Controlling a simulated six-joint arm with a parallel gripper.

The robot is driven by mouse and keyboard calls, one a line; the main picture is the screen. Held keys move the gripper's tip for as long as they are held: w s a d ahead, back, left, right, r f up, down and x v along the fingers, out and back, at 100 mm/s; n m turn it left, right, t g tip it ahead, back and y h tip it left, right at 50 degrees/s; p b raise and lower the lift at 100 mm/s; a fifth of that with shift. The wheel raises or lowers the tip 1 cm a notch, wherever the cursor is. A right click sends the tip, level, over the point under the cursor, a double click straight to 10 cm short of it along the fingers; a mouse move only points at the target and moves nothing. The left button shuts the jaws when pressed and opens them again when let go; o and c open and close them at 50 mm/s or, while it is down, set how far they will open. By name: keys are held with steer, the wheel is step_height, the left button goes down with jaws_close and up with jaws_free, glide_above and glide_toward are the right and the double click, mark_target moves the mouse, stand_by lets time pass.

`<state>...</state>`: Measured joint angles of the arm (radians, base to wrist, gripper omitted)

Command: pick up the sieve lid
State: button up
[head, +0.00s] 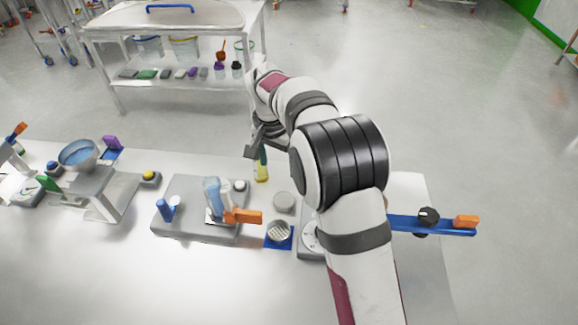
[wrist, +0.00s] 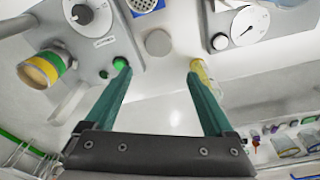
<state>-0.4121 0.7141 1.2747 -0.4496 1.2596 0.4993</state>
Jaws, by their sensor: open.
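A plain grey round disc (head: 284,201), which looks like the sieve lid, lies flat on the white bench. It also shows in the wrist view (wrist: 158,42), just beyond and between my fingertips in the picture. A round sieve (head: 278,232) with a pale mesh sits on a blue base nearer the front. My gripper (wrist: 158,73) is open, with two teal fingers wide apart and nothing held between them. In the head view only its dark body (head: 256,145) shows clearly, behind and left of the disc. Its height above the bench is hard to tell.
A yellow item (head: 261,166) stands behind the disc, close to my right finger in the wrist view (wrist: 201,72). A grey machine (head: 185,218) with an orange handle stands left.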

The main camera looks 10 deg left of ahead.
mark_target(284, 200)
steer(key=f, duration=1)
steer(key=w+d+f, duration=0.1)
steer(key=f, duration=0.4)
steer(key=shift+r, duration=0.1)
steer(key=c, duration=1.2)
